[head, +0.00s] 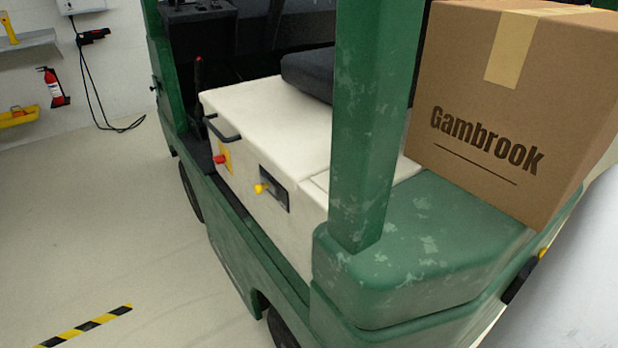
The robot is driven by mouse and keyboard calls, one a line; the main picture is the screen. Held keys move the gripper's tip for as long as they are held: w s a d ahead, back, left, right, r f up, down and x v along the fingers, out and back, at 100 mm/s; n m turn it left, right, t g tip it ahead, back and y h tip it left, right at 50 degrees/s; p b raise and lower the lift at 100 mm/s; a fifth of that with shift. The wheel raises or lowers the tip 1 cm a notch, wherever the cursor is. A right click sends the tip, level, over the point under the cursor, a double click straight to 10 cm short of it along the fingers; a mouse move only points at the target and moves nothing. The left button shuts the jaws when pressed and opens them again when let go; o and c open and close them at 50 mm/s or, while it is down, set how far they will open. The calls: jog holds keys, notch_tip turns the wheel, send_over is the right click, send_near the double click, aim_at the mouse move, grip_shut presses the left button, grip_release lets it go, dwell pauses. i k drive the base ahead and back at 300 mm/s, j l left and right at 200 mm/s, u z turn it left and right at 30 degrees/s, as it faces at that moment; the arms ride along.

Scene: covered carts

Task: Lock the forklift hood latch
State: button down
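The green forklift (375,110) fills the middle and right of the head view. Its cream hood (265,115) looks lowered onto the body, under a dark seat (308,73). On the hood's side is a dark plate (281,199) with a yellow knob (262,188), which looks like the latch. Left of it is a red knob (219,159) on a yellow plate, below a black handle (222,130). The knob's locked or unlocked state is not clear from here. My gripper is not in view.
A cardboard box (510,110) marked "Gambrook" stands on the forklift's green rear. A green post rises in front of the hood. The floor (110,230) to the left is clear, with a black-and-yellow strip (85,327). A fire extinguisher (53,88) hangs on the wall.

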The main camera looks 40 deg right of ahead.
aim_at(258, 188)
jog(key=z, duration=0.75)
jog(key=i+j+z, duration=0.1)
jog(key=j, duration=0.3)
jog(key=i, duration=0.1)
